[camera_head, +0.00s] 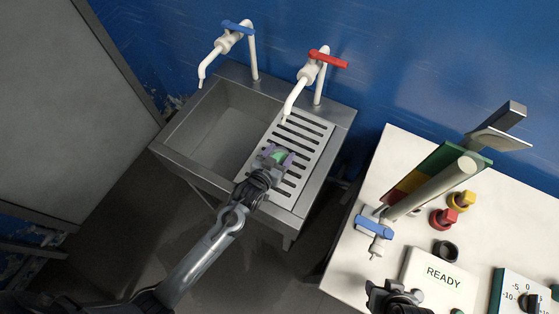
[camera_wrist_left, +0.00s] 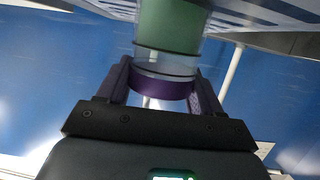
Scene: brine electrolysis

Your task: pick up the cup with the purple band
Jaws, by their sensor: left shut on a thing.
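The cup with the purple band (camera_wrist_left: 163,64) is a clear cylinder with green showing in it in the left wrist view. Its purple band sits between the two fingers of my left gripper (camera_wrist_left: 161,86), which is shut on it. In the head view, the cup's green part (camera_head: 281,156) shows at the tip of my left gripper (camera_head: 275,157), over the slatted drainboard (camera_head: 303,143). I cannot tell whether the cup touches the slats. My right gripper (camera_head: 395,296) is at the bottom edge, over the white table; its fingers are not clear.
A steel sink basin (camera_head: 208,132) lies left of the drainboard. A blue-handled tap (camera_head: 227,47) and a red-handled tap (camera_head: 309,72) stand behind. On the white table (camera_head: 375,165) are a striped column apparatus (camera_head: 425,190), knobs and a READY panel (camera_head: 440,277).

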